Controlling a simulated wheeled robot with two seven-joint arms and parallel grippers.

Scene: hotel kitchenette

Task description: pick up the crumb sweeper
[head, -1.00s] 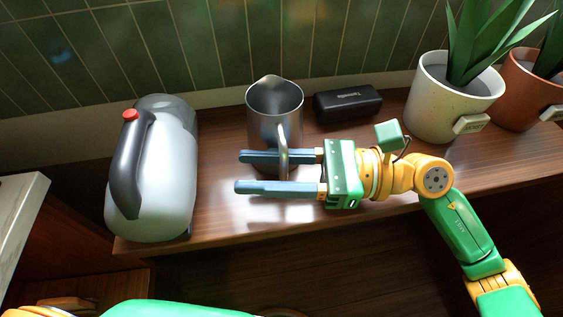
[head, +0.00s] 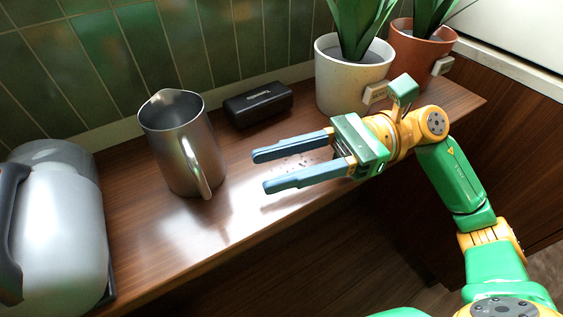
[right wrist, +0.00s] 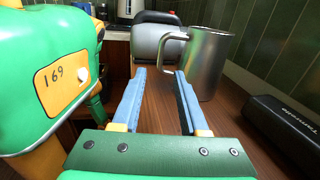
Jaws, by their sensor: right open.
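A small black oblong block with pale lettering (head: 258,104), which I take for the crumb sweeper, lies on the wooden counter near the tiled wall. It also shows at the right edge of the right wrist view (right wrist: 283,130). My right gripper (head: 259,171) is open and empty, in front of the block on the side away from the wall, apart from it. Its fingers point left in the head view. In the right wrist view the fingertips (right wrist: 160,72) point towards the pitcher and kettle, with the block off to their right. My left gripper is not in view.
A metal pitcher (head: 178,140) stands left of the block, handle towards the front. A grey kettle (head: 60,225) is at far left. A white plant pot (head: 345,85) and a terracotta pot (head: 425,50) stand right.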

